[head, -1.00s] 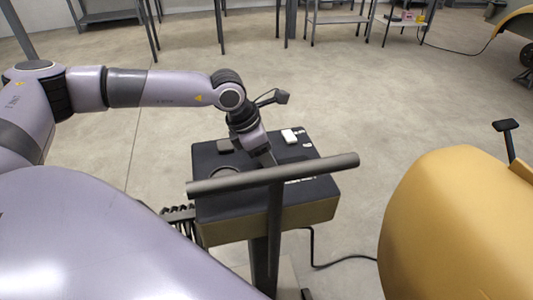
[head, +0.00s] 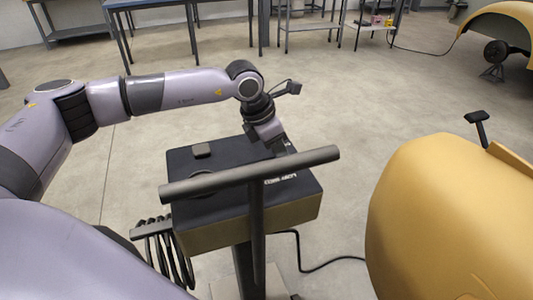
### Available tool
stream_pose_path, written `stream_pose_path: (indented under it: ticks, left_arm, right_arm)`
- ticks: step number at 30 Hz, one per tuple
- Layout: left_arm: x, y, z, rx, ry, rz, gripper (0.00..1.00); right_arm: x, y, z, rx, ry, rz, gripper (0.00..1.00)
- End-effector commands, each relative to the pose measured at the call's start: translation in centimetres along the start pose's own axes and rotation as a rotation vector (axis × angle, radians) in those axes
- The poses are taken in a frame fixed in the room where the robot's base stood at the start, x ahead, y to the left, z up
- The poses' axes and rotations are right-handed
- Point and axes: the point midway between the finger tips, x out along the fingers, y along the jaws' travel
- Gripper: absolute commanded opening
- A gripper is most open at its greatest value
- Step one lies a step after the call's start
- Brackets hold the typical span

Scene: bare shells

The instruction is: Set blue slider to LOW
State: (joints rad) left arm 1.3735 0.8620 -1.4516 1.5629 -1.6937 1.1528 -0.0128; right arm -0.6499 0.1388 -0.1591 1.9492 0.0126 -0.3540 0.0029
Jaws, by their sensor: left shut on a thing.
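A dark-topped control box (head: 222,180) with olive sides stands in the middle of the head view. A small dark knob (head: 202,150) sits at the back left of its top, and white lettering is near its right front. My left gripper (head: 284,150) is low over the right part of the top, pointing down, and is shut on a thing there. Its fingertips and the held thing, taken to be the blue slider, are largely hidden, and no blue shows. My right gripper is not in view.
A dark T-shaped bar (head: 250,175) crosses in front of the box and hides part of its top. Coiled black cable (head: 165,245) hangs at the box's left. A large yellow body shell (head: 430,220) stands to the right. Tables (head: 165,5) are at the back.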

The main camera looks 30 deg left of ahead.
Motion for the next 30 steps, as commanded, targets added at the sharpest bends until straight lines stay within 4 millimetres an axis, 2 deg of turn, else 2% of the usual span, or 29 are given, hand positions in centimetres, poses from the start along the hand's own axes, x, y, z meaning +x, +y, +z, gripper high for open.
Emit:
stream_pose_path:
  ticks: [8,9,11,12,22,30]
  left_arm:
    - [-0.1,0.0,0.5,0.000,-0.015,0.003,0.00]
    - [-0.1,0.0,0.6,0.000,-0.016,0.003,0.24]
    - [-0.1,0.0,0.6,0.000,-0.015,0.003,0.44]
    - [-0.1,0.0,0.5,0.000,-0.014,0.002,0.47]
    - [-0.5,0.0,0.4,0.000,-0.011,0.001,0.47]
    - [-4.6,0.0,0.4,0.000,-0.014,0.003,0.47]
  right_arm:
    - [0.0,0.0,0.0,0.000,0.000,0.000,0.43]
    - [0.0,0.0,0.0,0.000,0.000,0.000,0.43]
    - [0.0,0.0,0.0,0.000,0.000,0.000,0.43]
    - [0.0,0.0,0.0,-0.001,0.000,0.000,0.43]
    - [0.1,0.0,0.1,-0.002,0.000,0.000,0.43]
    - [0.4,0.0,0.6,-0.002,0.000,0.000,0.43]
